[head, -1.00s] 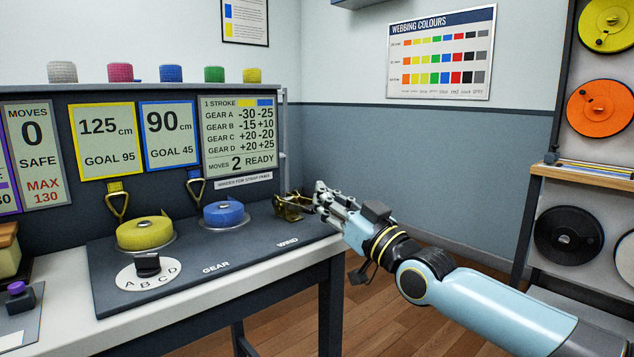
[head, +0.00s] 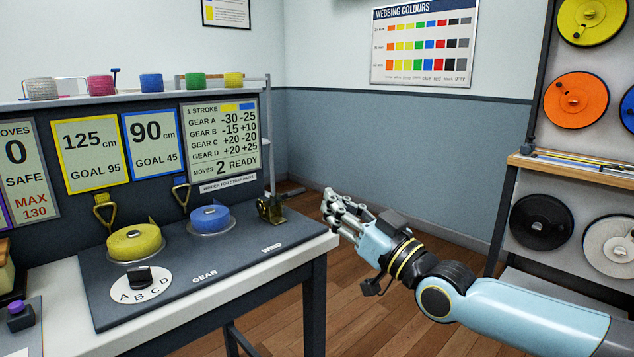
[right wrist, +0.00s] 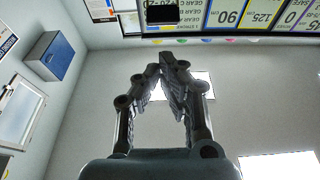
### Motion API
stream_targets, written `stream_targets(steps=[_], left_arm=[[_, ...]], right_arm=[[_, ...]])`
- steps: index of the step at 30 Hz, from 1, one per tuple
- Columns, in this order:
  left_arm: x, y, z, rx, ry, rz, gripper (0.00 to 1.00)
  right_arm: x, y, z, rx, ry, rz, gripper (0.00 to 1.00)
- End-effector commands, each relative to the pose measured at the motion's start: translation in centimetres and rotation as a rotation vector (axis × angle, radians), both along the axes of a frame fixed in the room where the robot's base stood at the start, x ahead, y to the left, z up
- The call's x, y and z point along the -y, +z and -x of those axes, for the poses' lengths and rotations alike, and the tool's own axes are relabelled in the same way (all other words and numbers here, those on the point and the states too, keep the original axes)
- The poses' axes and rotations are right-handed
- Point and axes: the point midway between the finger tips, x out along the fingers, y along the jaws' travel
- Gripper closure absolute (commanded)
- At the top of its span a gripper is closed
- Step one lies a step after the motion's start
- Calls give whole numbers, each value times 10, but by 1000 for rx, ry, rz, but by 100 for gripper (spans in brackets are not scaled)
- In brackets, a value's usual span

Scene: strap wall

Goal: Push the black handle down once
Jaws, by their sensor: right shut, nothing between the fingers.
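A brass winder (head: 271,208) with dark parts stands at the right end of the grey bench panel, by the word WIND. I cannot clearly make out its black handle in the head view. A black block (right wrist: 163,12) shows at the top of the right wrist view, in front of the sign boards; it may be that handle. My right gripper (head: 338,208) is to the right of the winder, apart from it, past the bench edge. In the right wrist view its fingers (right wrist: 165,70) are together and empty. My left gripper is in neither view.
The gear dial (head: 140,284) with its black knob, a yellow webbing roll (head: 135,242) and a blue roll (head: 209,219) are left of the winder. The moves board (head: 221,138) reads 2 READY. A spool rack (head: 510,215) stands at right. The floor between is clear.

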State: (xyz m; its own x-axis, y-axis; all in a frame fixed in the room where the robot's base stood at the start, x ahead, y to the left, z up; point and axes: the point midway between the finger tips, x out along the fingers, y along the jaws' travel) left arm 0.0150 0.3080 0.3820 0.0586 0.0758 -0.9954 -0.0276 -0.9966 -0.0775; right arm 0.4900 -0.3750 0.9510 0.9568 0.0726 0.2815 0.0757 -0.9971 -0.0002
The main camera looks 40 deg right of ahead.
Motion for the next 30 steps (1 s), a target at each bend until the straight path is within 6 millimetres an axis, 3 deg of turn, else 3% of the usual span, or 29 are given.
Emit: stream_targets(steps=[6, 23, 30], left_arm=[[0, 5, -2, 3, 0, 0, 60], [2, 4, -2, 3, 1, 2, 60], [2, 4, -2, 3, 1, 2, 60]], right_arm=[[2, -5, 20, 1, 0, 2, 100], [2, -5, 22, 2, 0, 1, 100], [2, -5, 22, 2, 0, 1, 70]])
